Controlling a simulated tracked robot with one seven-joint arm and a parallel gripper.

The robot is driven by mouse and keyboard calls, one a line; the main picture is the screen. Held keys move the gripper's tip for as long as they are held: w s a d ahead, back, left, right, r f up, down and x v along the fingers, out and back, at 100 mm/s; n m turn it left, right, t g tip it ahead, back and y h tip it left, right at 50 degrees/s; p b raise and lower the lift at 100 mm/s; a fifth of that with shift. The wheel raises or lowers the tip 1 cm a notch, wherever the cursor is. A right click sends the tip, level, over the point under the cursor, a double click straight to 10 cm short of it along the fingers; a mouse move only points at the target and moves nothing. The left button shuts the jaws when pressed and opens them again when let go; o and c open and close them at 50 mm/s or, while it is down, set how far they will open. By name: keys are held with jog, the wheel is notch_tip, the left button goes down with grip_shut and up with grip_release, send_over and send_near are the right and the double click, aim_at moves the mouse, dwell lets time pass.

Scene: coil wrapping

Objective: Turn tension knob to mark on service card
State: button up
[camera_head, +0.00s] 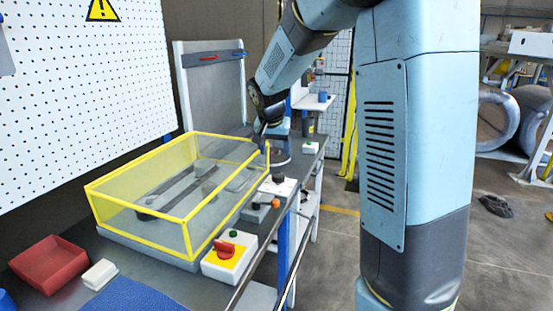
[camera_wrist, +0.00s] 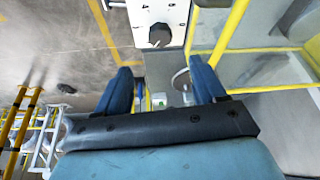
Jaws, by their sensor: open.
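A dark round knob (camera_head: 278,178) sits on a white plate (camera_head: 287,189) near the bench's right edge. In the wrist view the knob (camera_wrist: 160,36) is at the top centre, on the white plate (camera_wrist: 137,14). I take it for the tension knob. My gripper (camera_wrist: 163,84) is open, with its two blue fingers apart and nothing between them. The knob lies beyond the fingertips in the picture, apart from them.
A yellow-framed clear guard (camera_head: 187,218) stands on the bench left of the knob. A box with a red rotary switch (camera_head: 225,250) and a grey block with an orange button (camera_head: 275,203) are nearer. A red bin (camera_head: 49,264) is at the front left.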

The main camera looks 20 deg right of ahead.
jog(key=shift+s+a+r, duration=0.15)
jog(key=shift+s+r, duration=0.1)
jog(key=shift+r, duration=0.35)
